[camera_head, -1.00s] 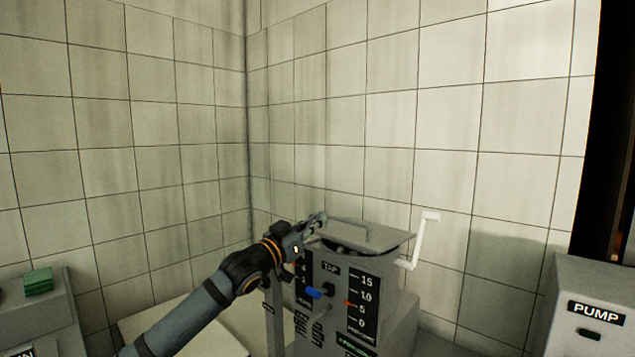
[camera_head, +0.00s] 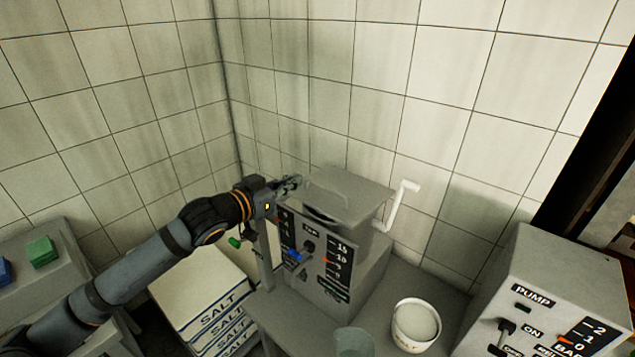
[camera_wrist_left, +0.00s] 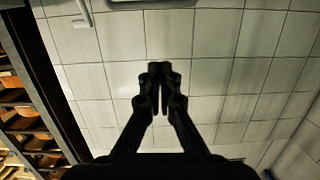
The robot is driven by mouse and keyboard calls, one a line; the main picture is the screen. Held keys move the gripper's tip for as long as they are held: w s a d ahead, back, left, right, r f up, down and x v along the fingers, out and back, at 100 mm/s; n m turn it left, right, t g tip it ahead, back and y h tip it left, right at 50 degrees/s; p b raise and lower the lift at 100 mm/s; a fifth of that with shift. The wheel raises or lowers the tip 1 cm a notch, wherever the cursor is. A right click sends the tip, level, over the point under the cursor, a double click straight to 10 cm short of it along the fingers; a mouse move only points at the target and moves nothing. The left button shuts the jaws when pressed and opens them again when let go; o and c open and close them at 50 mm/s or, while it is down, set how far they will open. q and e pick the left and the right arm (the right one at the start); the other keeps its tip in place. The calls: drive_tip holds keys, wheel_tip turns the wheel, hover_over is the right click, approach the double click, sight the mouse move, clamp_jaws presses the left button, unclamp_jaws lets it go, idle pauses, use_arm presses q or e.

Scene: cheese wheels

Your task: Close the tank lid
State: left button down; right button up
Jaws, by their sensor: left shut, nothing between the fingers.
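The tank (camera_head: 345,250) is a grey box with a dark TAP and level-scale panel on its front. Its flat grey lid (camera_head: 355,190), with a bar handle on top, lies over the tank top. A dark gap shows under the lid's front left edge, so it looks slightly raised or tilted there. My left gripper (camera_head: 291,183) is shut and empty, just left of the lid near the handle; I cannot tell if it touches. The shut fingers (camera_wrist_left: 160,85) also show in the left wrist view against the tiled wall. My right gripper is out of view.
A white bowl (camera_head: 415,325) and a greenish cup (camera_head: 354,343) stand in front. The PUMP box (camera_head: 550,285) is at right. Tiled walls close the back.

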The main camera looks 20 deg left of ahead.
use_arm(q)
drive_tip(key=p, duration=0.3)
hover_over(317, 203)
drive_tip(key=f, duration=0.3)
drive_tip(key=w+f, duration=0.1)
drive_tip(key=f, duration=0.1)
drive_tip(key=shift+d, duration=0.25)
drive_tip(key=shift+s+a+f+p, duration=0.1)
drive_tip(key=shift+s+f+p, duration=0.05)
drive_tip(key=shift+f+p, duration=0.15)
drive_tip(key=shift+f, duration=0.1)
drive_tip(key=shift+f+b, duration=0.25)
drive_tip(key=shift+b, duration=0.15)
drive_tip(key=f+b, duration=0.1)
drive_tip(key=b, duration=0.2)
drive_tip(key=f+t+b, duration=0.1)
drive_tip(key=f+b, duration=0.1)
drive_tip(key=b, duration=0.2)
drive_tip(key=shift+s+a+f+h, duration=0.1)
drive_tip(key=shift+s+a+h, duration=0.05)
drive_tip(key=shift+s+h, duration=0.25)
drive_tip(key=shift+f+t+b, duration=0.1)
drive_tip(key=shift+t+b, duration=0.2)
drive_tip(key=shift+b, duration=0.35)
